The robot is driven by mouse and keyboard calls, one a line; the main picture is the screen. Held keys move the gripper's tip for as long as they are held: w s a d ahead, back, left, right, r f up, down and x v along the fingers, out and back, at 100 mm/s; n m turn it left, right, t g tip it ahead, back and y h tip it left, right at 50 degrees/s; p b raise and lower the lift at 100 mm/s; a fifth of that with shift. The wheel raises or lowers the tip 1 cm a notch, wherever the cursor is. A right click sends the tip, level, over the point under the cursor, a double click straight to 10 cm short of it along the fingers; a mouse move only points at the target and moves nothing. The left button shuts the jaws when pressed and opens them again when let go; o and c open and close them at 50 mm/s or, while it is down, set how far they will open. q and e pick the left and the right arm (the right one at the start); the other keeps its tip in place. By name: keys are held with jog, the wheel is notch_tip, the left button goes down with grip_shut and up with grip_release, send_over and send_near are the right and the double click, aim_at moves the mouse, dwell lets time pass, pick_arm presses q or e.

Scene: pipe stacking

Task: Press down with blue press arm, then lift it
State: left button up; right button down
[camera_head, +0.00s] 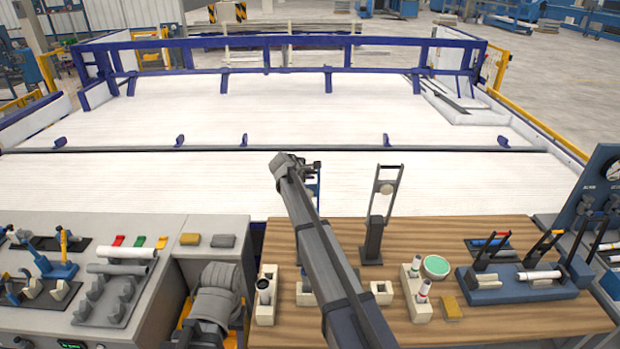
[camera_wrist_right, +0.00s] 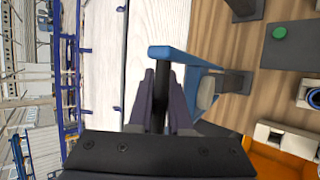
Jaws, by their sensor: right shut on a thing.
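A pale rounded part (camera_wrist_right: 207,93) and a dark base (camera_wrist_right: 238,82) sit beside the blue arm. In the head view my right gripper (camera_head: 306,168) is at the far edge of the wooden table, and a sliver of the blue arm (camera_head: 314,188) shows beside it. My own arm hides most of the press there. My left gripper does not show.
A similar grey frame stand (camera_head: 384,190) stands to the right on the wooden table (camera_head: 480,232). Cream blocks, a green disc (camera_head: 436,266) and a blue rack (camera_head: 520,285) with a white pipe lie nearer. A grey bench (camera_head: 70,230) with parts is at left.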

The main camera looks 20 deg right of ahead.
jog(key=shift+w, duration=0.1)
dwell(0.5)
jog(key=c, duration=0.9)
grip_release()
jog(key=shift+w+d+f, duration=0.1)
jog(key=shift+w+f, duration=0.1)
jog(key=shift+w, duration=0.05)
jog(key=shift+o, duration=0.3)
jog(key=shift+s+r, duration=0.1)
jog(key=shift+s, duration=0.05)
